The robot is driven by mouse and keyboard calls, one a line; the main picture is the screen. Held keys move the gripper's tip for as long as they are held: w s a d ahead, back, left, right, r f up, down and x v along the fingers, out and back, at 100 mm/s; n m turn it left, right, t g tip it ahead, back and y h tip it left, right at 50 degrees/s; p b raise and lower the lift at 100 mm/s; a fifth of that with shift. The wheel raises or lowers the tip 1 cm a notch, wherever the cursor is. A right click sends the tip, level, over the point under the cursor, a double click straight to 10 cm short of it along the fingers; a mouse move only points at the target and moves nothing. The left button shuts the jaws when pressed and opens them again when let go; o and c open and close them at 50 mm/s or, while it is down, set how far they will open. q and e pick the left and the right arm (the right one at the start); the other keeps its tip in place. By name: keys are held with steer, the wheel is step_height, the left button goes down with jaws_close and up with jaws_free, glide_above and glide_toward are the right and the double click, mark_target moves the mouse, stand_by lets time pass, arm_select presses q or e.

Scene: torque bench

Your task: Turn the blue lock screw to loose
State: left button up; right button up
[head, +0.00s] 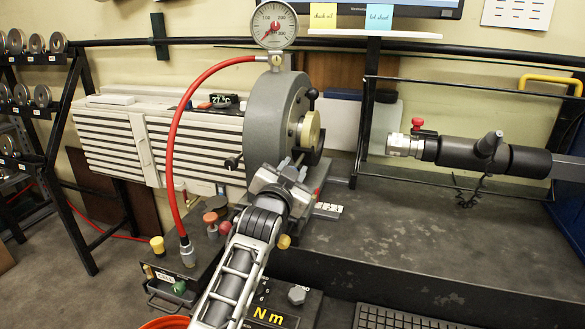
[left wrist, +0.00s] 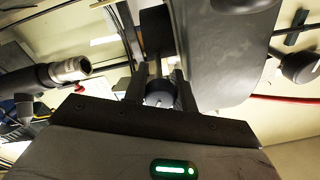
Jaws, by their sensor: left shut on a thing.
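My left gripper (head: 296,168) reaches up to the front of the round grey machine housing (head: 268,115), below its brass disc (head: 309,130). In the left wrist view the two fingers are shut on a dark round knob (left wrist: 159,93), one finger on each side. The knob looks almost black there, so I cannot tell if it is the blue lock screw. In the head view the gripper hides what it holds. No clearly blue screw shows elsewhere. My right gripper is not in view.
A dial gauge (head: 274,25) tops the housing, with a red hose (head: 176,120) curving down left. A black cylindrical tool with a silver end (head: 405,145) is at right. A control box with coloured knobs (head: 187,249) stands at lower left. The dark bench (head: 430,230) is mostly clear at right.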

arm_select(q)
steer(key=n, duration=0.2)
steer(key=shift+n, duration=1.8)
steer(key=o, duration=0.7)
steer(key=shift+s, duration=0.1)
